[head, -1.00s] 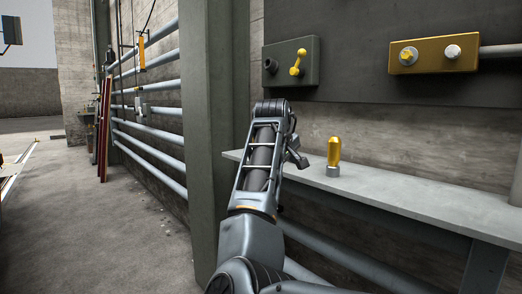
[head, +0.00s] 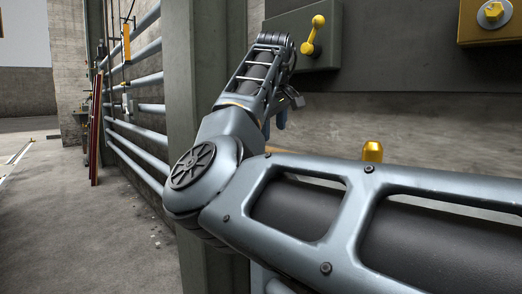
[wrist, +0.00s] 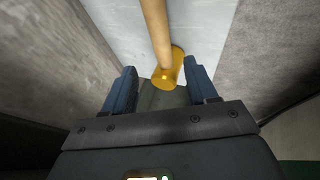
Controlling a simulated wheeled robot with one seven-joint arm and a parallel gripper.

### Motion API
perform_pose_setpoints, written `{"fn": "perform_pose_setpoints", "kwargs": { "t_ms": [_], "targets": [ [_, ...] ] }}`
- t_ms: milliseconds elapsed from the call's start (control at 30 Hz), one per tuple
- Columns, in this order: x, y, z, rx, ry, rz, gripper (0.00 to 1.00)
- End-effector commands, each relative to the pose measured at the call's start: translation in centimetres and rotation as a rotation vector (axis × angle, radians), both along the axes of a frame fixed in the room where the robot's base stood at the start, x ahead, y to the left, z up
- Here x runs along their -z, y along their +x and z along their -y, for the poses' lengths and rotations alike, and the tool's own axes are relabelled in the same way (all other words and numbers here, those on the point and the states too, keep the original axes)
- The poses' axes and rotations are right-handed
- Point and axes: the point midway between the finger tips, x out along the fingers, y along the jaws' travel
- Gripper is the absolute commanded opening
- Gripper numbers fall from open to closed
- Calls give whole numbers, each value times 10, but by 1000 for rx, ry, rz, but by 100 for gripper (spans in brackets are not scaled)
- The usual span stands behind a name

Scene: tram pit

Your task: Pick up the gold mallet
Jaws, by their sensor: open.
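In the wrist view the gold mallet (wrist: 170,72) shows a tan handle running up to the top edge and a gold cylinder at its near end. It appears over a pale flat surface. My gripper (wrist: 161,82) is open, with its blue fingers apart on either side of the gold end in the picture; I cannot tell the depth between them. In the head view my gripper (head: 281,117) is mostly hidden behind my wrist, with a blue finger showing. A gold rounded top (head: 372,151) shows above my arm; I cannot tell whether it is part of the mallet.
My arm covers most of the bench in the head view. A grey box with a yellow lever (head: 313,36) and a gold box (head: 491,20) are on the wall above. A green-grey post (head: 198,130) stands left of my gripper. Open floor (head: 110,215) lies further left.

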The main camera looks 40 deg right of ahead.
Motion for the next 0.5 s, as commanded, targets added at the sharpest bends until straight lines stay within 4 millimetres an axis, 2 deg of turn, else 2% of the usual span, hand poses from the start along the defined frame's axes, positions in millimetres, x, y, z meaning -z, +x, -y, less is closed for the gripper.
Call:
{"fn": "perform_pose_setpoints", "kwargs": {
  "t_ms": [367, 500],
  "targets": [
    [26, 12, 8, -1, 4, -1, 57],
    [45, 20, 10, -2, 6, -1, 57]
  ]
}}
